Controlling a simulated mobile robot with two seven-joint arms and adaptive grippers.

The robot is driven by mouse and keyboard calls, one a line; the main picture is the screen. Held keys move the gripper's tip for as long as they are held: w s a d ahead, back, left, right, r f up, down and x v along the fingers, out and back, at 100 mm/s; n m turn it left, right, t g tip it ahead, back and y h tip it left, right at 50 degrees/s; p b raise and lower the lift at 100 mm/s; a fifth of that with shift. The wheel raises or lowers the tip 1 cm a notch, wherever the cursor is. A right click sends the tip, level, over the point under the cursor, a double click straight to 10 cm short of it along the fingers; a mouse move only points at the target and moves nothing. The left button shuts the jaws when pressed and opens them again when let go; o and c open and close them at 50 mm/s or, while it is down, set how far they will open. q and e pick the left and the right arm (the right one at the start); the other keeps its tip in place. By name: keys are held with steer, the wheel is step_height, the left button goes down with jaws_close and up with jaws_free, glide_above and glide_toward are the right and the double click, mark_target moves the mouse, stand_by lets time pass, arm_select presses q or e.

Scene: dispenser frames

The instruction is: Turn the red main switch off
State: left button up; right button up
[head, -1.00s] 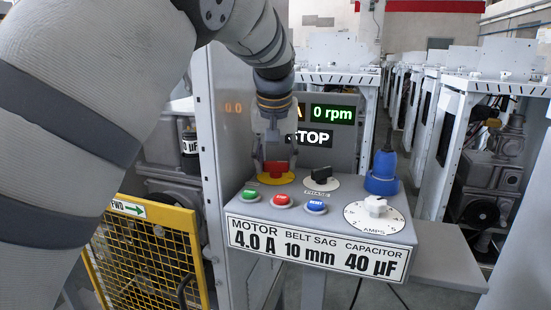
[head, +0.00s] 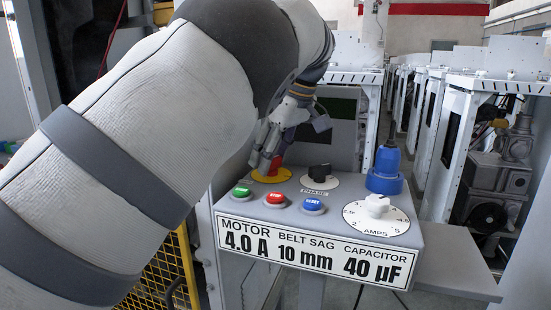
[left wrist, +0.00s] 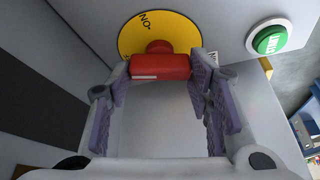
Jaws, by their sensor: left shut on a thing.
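The red main switch (head: 276,164) sits on a round yellow plate (head: 262,178) at the back left of the grey control box. In the left wrist view its red handle (left wrist: 160,67) lies crosswise on the yellow plate (left wrist: 182,30). The plate's ON mark shows upside down at the upper left; a white label at the right is partly hidden by a finger. My left gripper (head: 270,158) is shut on the red handle, with one finger at each end of it. My right gripper is not in view.
Green (head: 241,190), red (head: 275,197) and blue (head: 313,204) buttons stand in front of the switch. A black phase knob (head: 319,171), a white amps knob (head: 376,204) and a blue plug (head: 385,170) are to the right. The screen (head: 340,106) behind is dark.

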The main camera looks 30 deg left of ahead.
arm_select(q)
steer(key=shift+f+n+g+b, duration=0.1)
steer(key=shift+n+g+b, duration=0.65)
steer(key=shift+n, duration=1.25)
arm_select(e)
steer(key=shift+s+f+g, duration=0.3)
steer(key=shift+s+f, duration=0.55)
arm_select(q)
steer(key=o, duration=1.1)
steer(key=shift+o, duration=0.2)
